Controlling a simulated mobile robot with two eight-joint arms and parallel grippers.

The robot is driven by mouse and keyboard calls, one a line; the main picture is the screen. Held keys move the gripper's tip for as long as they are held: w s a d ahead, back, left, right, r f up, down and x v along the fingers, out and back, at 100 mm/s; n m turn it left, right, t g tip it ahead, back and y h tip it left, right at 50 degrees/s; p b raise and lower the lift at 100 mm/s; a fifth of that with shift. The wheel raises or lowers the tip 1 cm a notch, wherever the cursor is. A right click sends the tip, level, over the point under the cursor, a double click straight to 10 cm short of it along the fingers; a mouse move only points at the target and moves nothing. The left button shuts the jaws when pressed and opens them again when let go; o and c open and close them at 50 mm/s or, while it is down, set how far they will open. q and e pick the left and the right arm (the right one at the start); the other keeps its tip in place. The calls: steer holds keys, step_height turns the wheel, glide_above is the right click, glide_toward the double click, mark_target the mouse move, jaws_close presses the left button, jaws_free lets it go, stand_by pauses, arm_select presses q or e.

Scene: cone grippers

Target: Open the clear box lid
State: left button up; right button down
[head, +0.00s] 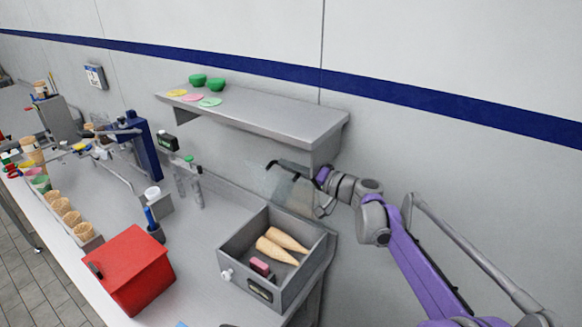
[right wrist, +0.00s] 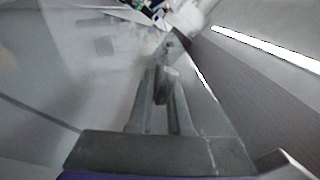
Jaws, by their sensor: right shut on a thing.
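The grey box (head: 232,262) stands on the table at the lower middle of the head view, its top uncovered. Two cones (head: 279,247) and a pink block (head: 260,266) lie inside. The clear lid (head: 288,192) is raised and tilted up at the box's back edge, faint against the wall. My right gripper (head: 280,166) is above the back of the box, at the lid's upper edge, below the shelf. Its fingers also show close together in the right wrist view (right wrist: 166,85), shut on the lid; the exact contact is blurred. My left gripper is out of view.
A grey shelf (head: 262,116) with green bowls and coloured discs hangs on the wall close above my right gripper. A red box (head: 130,270) stands left of the grey box. Cones in a holder (head: 92,243) stand farther left. The table between is partly clear.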

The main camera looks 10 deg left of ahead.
stand_by(0.3)
steer(key=c, duration=0.9)
jaws_free()
steer(key=b+v, duration=0.1)
steer(key=v, duration=0.9)
steer(key=shift+f, duration=0.15)
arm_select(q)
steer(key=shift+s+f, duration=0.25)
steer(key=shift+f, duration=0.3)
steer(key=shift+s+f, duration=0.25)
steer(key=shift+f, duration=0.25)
arm_select(e)
steer(key=shift+s+d, duration=0.15)
steer(key=shift+d, duration=0.3)
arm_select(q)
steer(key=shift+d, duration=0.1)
